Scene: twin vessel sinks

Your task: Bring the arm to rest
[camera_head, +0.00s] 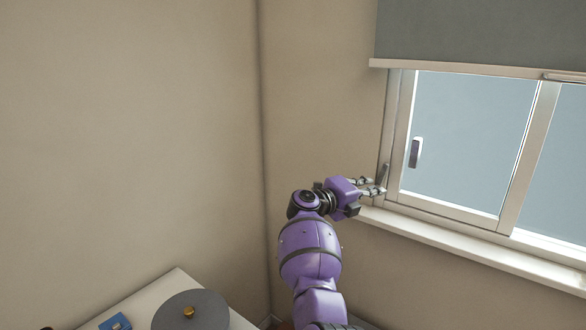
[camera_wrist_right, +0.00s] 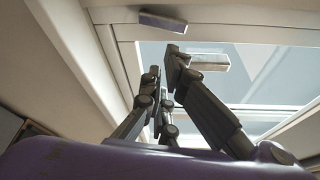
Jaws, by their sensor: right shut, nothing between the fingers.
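My right arm, purple with dark joints, reaches up from the bottom of the head view. My right gripper (camera_head: 383,187) is near the lower left corner of the window frame, just above the sill. I cannot tell from the head view whether it touches the frame. In the right wrist view my right gripper (camera_wrist_right: 166,65) has its dark fingers close together with nothing between them, and the window lies beyond them. My left gripper does not show in either view.
A sliding window (camera_head: 465,130) with a dark handle (camera_head: 415,152) is at right, under a grey blind (camera_head: 480,35). Its sill (camera_head: 470,246) runs below. A white counter (camera_head: 145,293) at lower left carries a grey round object (camera_head: 190,312) and a blue item (camera_head: 115,322).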

